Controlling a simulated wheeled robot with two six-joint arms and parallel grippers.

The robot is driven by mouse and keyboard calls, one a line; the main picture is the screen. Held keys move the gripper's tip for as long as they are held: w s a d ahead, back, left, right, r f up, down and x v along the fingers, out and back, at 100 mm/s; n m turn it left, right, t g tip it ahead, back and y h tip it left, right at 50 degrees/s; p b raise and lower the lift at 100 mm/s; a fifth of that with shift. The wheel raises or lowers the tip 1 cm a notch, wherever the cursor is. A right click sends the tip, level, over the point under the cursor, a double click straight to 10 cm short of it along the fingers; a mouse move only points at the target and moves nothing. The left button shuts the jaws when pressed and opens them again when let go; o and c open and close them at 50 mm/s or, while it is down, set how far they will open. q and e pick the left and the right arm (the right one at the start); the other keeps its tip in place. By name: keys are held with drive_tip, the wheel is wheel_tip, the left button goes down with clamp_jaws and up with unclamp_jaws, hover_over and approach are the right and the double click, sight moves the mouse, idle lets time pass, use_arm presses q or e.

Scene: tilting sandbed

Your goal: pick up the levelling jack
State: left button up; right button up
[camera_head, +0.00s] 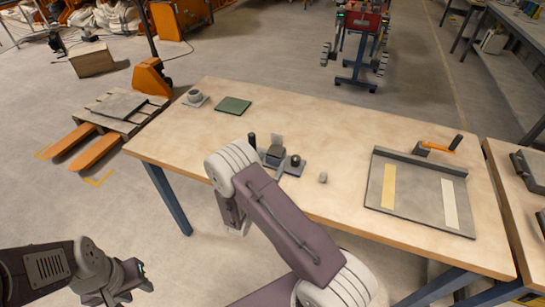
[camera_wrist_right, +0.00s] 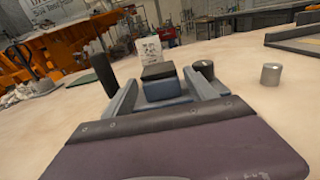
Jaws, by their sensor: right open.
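A dark-topped block with a grey-blue body, which looks like the levelling jack (camera_wrist_right: 158,72), stands on the table (camera_head: 330,130) near its front edge. It also shows in the head view (camera_head: 275,154), partly beside my arm. My right gripper (camera_wrist_right: 160,84) is open, with one finger on each side of the block. Whether the fingers touch it I cannot tell. My left gripper (camera_head: 135,281) hangs low at the left, away from the table. Its jaw opening is unclear.
A black upright cylinder (camera_wrist_right: 103,73) stands left of the block, and a black-topped knob (camera_wrist_right: 204,70) right of it. A grey tray (camera_head: 425,205) with two strips fills the table's right end. A green pad (camera_head: 232,105) lies at the back.

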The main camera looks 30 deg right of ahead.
sight(276, 151)
drive_tip(key=x, duration=0.5)
drive_tip(key=shift+w+d+f, duration=0.15)
drive_tip(key=shift+w+f, duration=0.05)
drive_tip(key=shift+r, duration=0.1)
drive_tip(key=c, duration=0.4)
clamp_jaws()
